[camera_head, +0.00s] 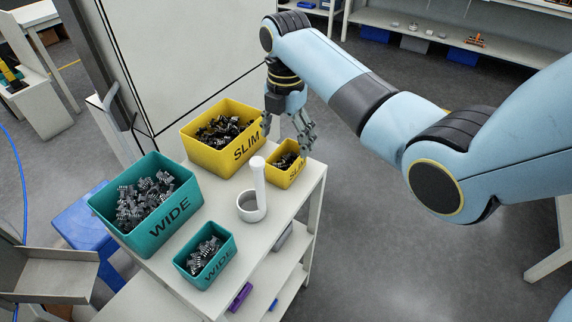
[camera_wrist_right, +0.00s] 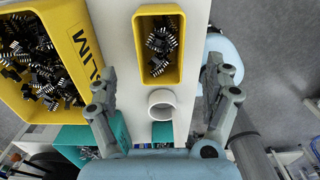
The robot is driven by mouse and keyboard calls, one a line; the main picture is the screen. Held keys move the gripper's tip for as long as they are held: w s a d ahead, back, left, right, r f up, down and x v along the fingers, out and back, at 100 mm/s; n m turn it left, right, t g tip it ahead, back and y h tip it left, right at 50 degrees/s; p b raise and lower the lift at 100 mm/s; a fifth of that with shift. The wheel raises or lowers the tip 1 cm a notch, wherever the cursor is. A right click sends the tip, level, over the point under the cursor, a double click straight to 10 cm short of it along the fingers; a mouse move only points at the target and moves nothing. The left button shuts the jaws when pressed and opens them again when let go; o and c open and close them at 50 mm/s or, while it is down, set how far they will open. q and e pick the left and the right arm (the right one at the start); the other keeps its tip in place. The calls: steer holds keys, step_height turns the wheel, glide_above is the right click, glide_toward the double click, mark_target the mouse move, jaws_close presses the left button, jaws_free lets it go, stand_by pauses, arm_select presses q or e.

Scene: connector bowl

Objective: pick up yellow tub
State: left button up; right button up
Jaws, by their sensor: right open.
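Two yellow tubs marked SLIM stand at the far end of the white cart top. The larger yellow tub (camera_head: 204,154) is at the back left, and it also shows in the right wrist view (camera_wrist_right: 82,42). The small yellow tub (camera_head: 283,178) is at the right edge, full of dark connectors; in the right wrist view it (camera_wrist_right: 158,77) lies ahead, between the finger lines. My right gripper (camera_head: 290,134) is open and empty, just above and behind the small tub, with no clear contact. It also shows in the right wrist view (camera_wrist_right: 161,88). My left gripper is not in view.
A large teal tub (camera_head: 158,238) and a small teal tub (camera_head: 213,277), both marked WIDE, stand nearer on the cart. A white cup-like holder with an upright post (camera_head: 257,178) stands close to the small yellow tub. A blue stool (camera_head: 88,232) is left of the cart.

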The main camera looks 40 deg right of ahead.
mark_target(286, 151)
step_height(286, 151, down, 6)
steer(key=shift+d+r, duration=0.1)
steer(key=c, duration=1.3)
steer(key=shift+r, duration=0.1)
steer(key=shift+r, duration=0.45)
steer(key=s+d+r, duration=0.7)
steer(key=d+r, duration=0.1)
steer(key=r, duration=0.2)
steer(key=shift+s+d, duration=0.35)
steer(key=shift+s, duration=0.05)
